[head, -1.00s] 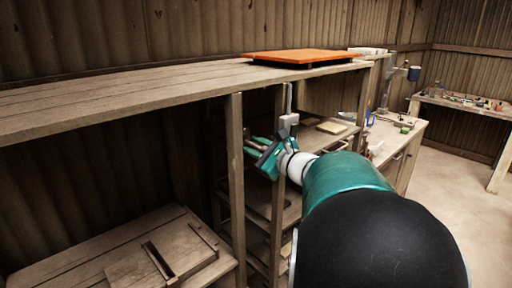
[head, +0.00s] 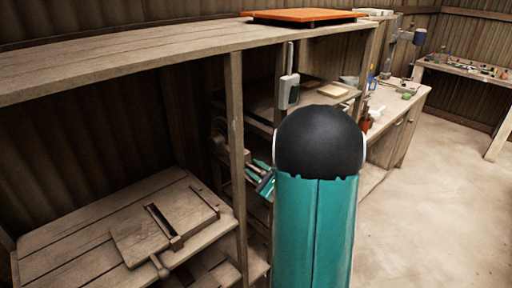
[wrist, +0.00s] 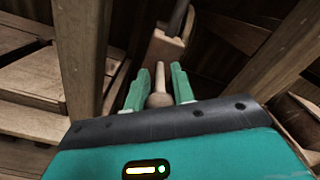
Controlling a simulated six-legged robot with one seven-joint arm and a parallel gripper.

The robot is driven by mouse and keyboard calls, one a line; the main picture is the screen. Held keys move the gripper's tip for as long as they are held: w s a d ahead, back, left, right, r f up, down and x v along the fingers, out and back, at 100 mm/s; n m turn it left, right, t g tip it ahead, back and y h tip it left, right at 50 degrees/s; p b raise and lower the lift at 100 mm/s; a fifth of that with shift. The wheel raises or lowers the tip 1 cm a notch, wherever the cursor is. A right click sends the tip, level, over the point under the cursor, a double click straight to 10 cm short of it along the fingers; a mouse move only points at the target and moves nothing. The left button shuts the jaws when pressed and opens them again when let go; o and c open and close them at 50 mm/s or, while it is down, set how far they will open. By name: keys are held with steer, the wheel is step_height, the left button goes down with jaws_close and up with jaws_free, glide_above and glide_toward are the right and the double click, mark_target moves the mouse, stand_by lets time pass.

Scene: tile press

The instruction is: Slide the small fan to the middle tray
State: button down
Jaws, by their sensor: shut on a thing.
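My gripper (head: 262,182) is low in the shelf bay behind the wooden post in the head view, partly hidden by my arm. In the wrist view its two green fingers (wrist: 160,92) are on either side of a pale wooden handle (wrist: 159,99) with a rounded end. The handle leads towards a wooden block (wrist: 168,52) with a dark rod above it. I cannot tell whether this is part of the small fan. No thing is clearly recognisable as a fan, and I cannot tell which surface is the middle tray.
Wooden posts (head: 236,150) stand close beside my gripper; one (wrist: 85,50) shows left in the wrist view. A wooden press (head: 165,228) with a knobbed lever sits on the lower left bench. An orange slab (head: 305,16) lies on top. The floor (head: 430,190) at right is clear.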

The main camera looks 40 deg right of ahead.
step_height(320, 180, down, 5)
steer(key=shift+f, duration=0.15)
stand_by(0.3)
steer(key=c, duration=1.2)
jaws_free()
steer(key=shift+c, duration=0.2)
steer(key=s, duration=1.4)
steer(key=shift+d, duration=0.2)
steer(key=shift+w, duration=0.1)
